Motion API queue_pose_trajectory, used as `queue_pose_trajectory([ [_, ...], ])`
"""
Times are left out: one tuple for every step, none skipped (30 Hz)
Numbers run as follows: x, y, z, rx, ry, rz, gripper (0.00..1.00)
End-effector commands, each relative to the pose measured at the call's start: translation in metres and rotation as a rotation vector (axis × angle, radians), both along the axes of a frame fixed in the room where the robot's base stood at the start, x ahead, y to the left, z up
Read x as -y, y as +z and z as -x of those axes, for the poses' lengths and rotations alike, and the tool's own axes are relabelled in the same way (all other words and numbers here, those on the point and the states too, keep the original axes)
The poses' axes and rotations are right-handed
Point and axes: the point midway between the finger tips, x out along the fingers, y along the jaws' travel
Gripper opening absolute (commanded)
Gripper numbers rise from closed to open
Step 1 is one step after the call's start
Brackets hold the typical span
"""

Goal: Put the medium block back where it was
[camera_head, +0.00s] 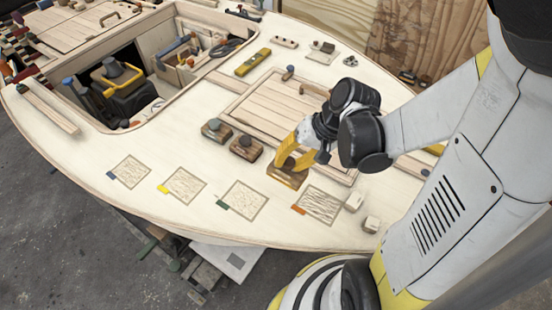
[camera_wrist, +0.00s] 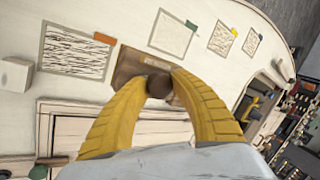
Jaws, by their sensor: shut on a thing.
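My gripper (camera_head: 289,166) has its yellow fingers shut on the dark round knob of a brown wooden block (camera_head: 284,180). The wrist view also shows the block (camera_wrist: 132,64), with the knob (camera_wrist: 160,86) between the fingertips. The block has small pale lettering that I cannot read. It is at or just above the pale plywood deck, beside the planked hatch; contact underneath is hidden. Two similar knobbed blocks, one at the left (camera_head: 216,131) and one nearer my gripper (camera_head: 245,148), stand in a row to its left.
Several scribbled squares with coloured tabs lie along the front deck, including a green-tabbed one (camera_head: 244,200) and an orange-tabbed one (camera_head: 319,205). Two small pale blocks (camera_head: 354,201) (camera_head: 371,224) are at the right. An open well with tools (camera_head: 122,82) lies at the left.

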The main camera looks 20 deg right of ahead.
Motion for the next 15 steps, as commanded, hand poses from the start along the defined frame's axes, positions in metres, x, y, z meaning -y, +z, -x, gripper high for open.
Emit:
queue_pose_trajectory([
  [0.0, -0.013, -0.013, 0.0, 0.003, 0.0, 0.0],
  [0.0, -0.018, -0.021, 0.0, 0.004, 0.0, 0.0],
  [-0.001, -0.024, -0.031, 0.0, 0.004, 0.0, 0.0],
  [0.0, -0.029, -0.04, 0.0, 0.004, 0.0, 0.0],
  [0.0, -0.033, -0.047, 0.0, 0.003, 0.0, 0.0],
  [-0.001, -0.039, -0.057, 0.001, 0.004, 0.001, 0.0],
  [-0.001, -0.042, -0.063, 0.001, 0.004, 0.001, 0.0],
  [-0.001, -0.046, -0.069, 0.001, 0.004, 0.001, 0.0],
  [-0.001, -0.05, -0.076, 0.0, 0.003, 0.0, 0.0],
  [-0.001, -0.052, -0.081, 0.0, 0.003, 0.0, 0.0],
  [-0.001, -0.054, -0.085, 0.0, 0.002, 0.0, 0.0],
  [-0.001, -0.056, -0.089, 0.0, 0.002, 0.0, 0.0],
  [-0.001, -0.057, -0.092, 0.0, 0.002, 0.0, 0.0],
  [-0.001, -0.058, -0.093, 0.0, 0.002, 0.0, 0.0],
  [-0.001, -0.059, -0.095, 0.0, 0.002, 0.0, 0.0],
])
